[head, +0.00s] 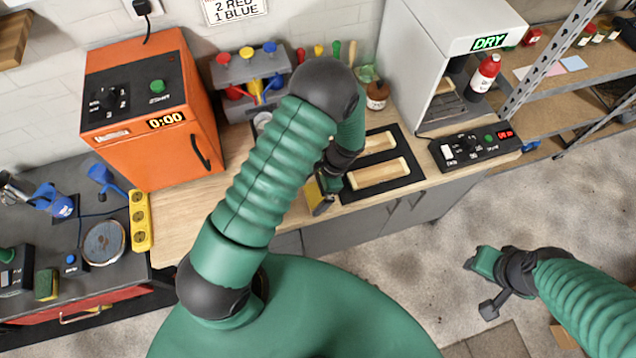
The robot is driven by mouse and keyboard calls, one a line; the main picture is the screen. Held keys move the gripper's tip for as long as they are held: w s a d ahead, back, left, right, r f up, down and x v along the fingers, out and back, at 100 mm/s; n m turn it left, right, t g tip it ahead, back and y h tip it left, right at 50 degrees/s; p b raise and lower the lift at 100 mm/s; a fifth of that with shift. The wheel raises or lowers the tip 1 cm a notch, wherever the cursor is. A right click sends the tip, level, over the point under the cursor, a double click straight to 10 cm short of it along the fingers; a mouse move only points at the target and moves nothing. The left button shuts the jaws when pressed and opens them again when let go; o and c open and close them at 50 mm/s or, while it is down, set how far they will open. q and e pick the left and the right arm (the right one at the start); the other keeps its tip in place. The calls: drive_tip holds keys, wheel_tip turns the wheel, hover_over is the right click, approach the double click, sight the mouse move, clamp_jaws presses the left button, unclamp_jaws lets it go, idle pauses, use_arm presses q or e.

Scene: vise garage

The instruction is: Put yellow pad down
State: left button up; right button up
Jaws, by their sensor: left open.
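A small yellow pad (313,195) with a dark side shows at the front edge of the wooden counter. My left gripper (326,188) is right by the pad, low over the counter edge, and its jaws are open. The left forearm and wrist hide part of the gripper and the counter behind it. I cannot tell whether the pad touches the fingers. My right gripper (487,290) hangs over the floor at the right, away from the counter.
A black tray (398,188) with two wooden blocks lies right of the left gripper. An orange oven (150,110) and a tool rack (250,80) stand behind. A grey dryer (420,50) and its control panel (475,149) are at the right. A yellow power strip (140,220) lies left.

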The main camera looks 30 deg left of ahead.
use_arm(q)
drive_tip(key=s+b+v, duration=0.1)
drive_tip(key=b+v, duration=0.1)
drive_tip(key=v, duration=1)
drive_tip(key=s+d+r+n+t+h, duration=0.1)
drive_tip(key=s+r+n+t+h, duration=0.2)
drive_tip(key=s+r+n+t, duration=0.4)
drive_tip(key=shift+n+g, duration=0.4)
drive_tip(key=shift+n, duration=0.1)
drive_tip(key=f+b, duration=0.5)
drive_tip(key=shift+d+f, duration=0.15)
drive_tip(key=shift+d, duration=0.1)
drive_tip(key=shift+c, duration=0.5)
